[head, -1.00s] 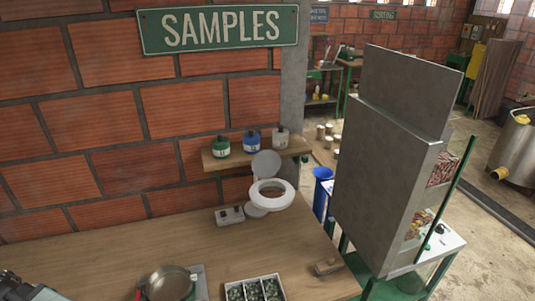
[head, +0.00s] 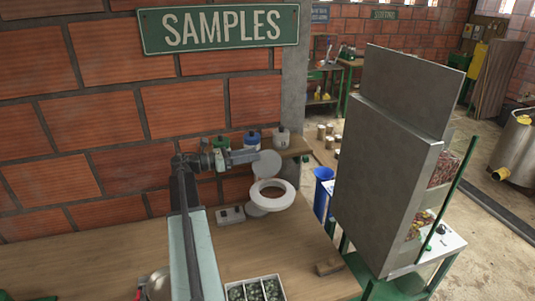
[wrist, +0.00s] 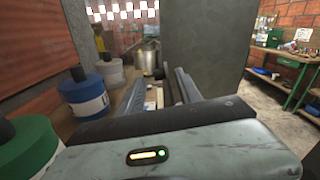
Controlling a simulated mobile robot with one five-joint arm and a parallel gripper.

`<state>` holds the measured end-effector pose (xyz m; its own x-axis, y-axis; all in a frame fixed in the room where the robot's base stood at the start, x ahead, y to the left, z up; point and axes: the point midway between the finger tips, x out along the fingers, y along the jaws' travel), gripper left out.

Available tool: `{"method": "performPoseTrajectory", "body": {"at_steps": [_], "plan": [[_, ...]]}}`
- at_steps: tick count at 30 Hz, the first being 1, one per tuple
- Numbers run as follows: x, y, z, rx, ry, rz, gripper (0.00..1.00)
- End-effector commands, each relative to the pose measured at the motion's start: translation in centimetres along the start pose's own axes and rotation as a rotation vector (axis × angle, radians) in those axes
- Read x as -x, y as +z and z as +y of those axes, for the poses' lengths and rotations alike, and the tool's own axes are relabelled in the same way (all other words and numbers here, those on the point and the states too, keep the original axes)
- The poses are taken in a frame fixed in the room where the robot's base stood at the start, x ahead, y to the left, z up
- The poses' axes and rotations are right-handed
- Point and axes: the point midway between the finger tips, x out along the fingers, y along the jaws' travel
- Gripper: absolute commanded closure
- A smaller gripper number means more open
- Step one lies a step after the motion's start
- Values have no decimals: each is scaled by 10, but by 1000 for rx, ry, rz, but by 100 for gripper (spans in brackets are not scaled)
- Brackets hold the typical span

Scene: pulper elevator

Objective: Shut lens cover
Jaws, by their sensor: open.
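The lens cover (head: 268,166) is a round grey disc standing up at the back of a white ring-shaped device (head: 285,194). The ring's centre opening is uncovered. My gripper (head: 252,156) is open and reaches in from the left at the height of the cover's upper part. Its fingertips are close to the cover's upper left edge; I cannot tell whether they touch it. In the wrist view the open fingers (wrist: 172,72) point ahead with nothing clearly between them, and I cannot make out the cover there.
A small grey box (head: 230,214) sits left of the ring. A tall metal cabinet (head: 385,180) stands at the right. A tray of dark samples (head: 255,288) lies at the front.

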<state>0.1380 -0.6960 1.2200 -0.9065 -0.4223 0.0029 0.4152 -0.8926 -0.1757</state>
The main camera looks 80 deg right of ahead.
Motion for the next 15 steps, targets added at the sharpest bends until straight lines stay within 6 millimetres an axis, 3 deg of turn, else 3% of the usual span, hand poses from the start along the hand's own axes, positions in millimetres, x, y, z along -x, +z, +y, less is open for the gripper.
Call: {"method": "performPoseTrajectory", "body": {"at_steps": [7,15], "plan": [[-47,-1,-1,-1,-2,2,58],[-66,-1,0,-2,0,2,58]]}}
